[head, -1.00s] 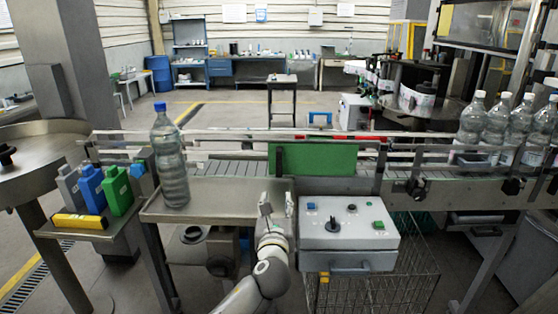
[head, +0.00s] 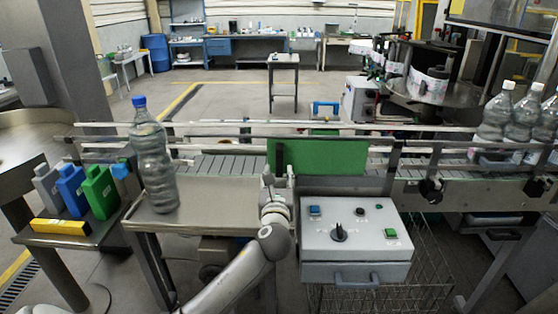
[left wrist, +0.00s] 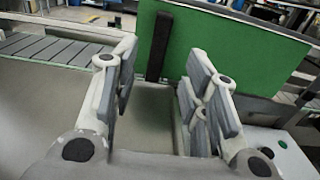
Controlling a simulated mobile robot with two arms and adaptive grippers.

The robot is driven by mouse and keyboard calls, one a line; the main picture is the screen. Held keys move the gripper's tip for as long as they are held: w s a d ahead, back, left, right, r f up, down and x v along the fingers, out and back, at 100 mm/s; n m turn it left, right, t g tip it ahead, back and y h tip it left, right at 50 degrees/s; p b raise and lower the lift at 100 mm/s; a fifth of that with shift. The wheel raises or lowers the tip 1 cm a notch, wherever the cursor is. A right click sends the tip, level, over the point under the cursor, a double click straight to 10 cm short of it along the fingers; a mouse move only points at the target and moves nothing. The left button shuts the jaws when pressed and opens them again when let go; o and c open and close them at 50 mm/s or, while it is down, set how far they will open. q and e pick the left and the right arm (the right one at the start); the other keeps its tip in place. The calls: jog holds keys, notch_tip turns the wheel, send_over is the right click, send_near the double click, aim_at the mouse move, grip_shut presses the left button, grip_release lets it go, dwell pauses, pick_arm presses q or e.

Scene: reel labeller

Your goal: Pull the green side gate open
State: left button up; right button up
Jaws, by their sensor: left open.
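The green side gate (head: 325,157) is a flat panel at the front of the conveyor, above the grey control box. A dark upright bar (head: 279,158) stands at its left end. In the left wrist view the green gate (left wrist: 225,50) fills the upper right, and the dark bar (left wrist: 160,46) lies ahead between the fingers. My left gripper (head: 278,183) is open and empty, just in front of the bar and below it in the head view. In the left wrist view the open fingers (left wrist: 157,80) point at the bar, apparently not touching it. My right gripper is not in view.
A blue-capped bottle (head: 154,160) stands on the metal tray (head: 215,206) left of my gripper. The control box (head: 354,245) is close on the right. Blue, green and grey containers (head: 72,190) stand at far left. Clear bottles (head: 518,118) stand on the conveyor at right.

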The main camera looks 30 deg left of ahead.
aim_at(279, 161)
pick_arm(q)
jog(key=p+x, duration=0.1)
jog(key=x, duration=0.4)
jog(key=shift+f, duration=0.2)
jog(key=x, duration=0.2)
jog(key=shift+w+a, duration=0.2)
jog(key=shift+w, duration=0.15)
jog(key=shift+w+a, duration=0.15)
jog(key=shift+w, duration=0.05)
jog(key=shift+c, duration=0.7)
grip_shut()
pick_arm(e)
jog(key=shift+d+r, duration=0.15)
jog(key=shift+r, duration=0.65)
